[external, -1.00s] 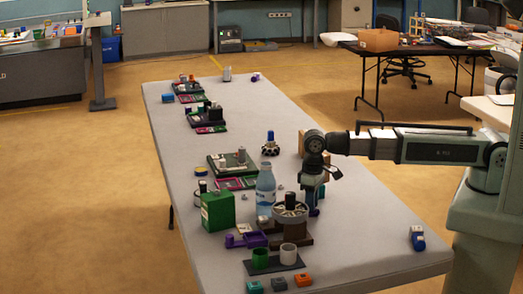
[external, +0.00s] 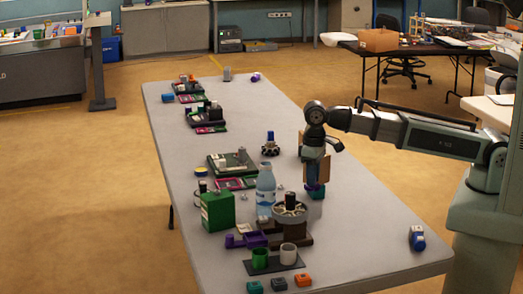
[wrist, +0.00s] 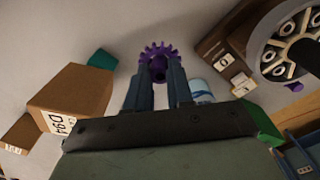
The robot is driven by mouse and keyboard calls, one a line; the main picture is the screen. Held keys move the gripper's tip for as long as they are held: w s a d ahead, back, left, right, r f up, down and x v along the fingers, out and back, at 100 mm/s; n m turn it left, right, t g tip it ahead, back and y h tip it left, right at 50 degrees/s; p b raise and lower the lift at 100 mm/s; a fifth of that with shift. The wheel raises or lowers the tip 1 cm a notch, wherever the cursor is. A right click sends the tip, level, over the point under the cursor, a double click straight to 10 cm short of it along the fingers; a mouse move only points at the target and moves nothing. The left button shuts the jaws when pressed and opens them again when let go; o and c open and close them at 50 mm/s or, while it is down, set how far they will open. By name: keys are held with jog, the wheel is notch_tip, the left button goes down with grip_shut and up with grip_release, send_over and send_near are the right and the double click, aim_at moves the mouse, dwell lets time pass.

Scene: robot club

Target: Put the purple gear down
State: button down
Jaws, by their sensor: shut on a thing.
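The purple gear (wrist: 158,49) is a toothed disc with a purple hub, held at the tips of my gripper (wrist: 160,72) in the wrist view. The two dark fingers are closed around its hub. The gear appears raised above the table, but the exact gap is unclear. The fingers hide part of its hub.
A teal block (wrist: 102,59) and a tan labelled box (wrist: 76,93) lie left of the gear in the wrist view. A spoked wheel on a brown stand (external: 289,213), a water bottle (external: 266,190) and a green box (external: 217,211) stand nearby. The table's right side is mostly clear.

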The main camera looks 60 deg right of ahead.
notch_tip(320, 180, up, 6)
jog(key=r, duration=0.1)
jog(key=w+a, duration=0.3)
jog(key=a, duration=1)
jog(key=w+a+m, duration=0.1)
jog(key=w+a, duration=0.3)
jog(key=a, duration=0.9)
jog(key=w+a, duration=0.3)
jog(key=a, duration=0.9)
jog(key=shift+s+f, duration=0.1)
jog(key=shift+f, duration=7.8)
jog(key=shift+f, duration=0.1)
jog(key=c, duration=1.5)
grip_release()
jog(key=shift+f, duration=0.1)
jog(key=o, duration=0.5)
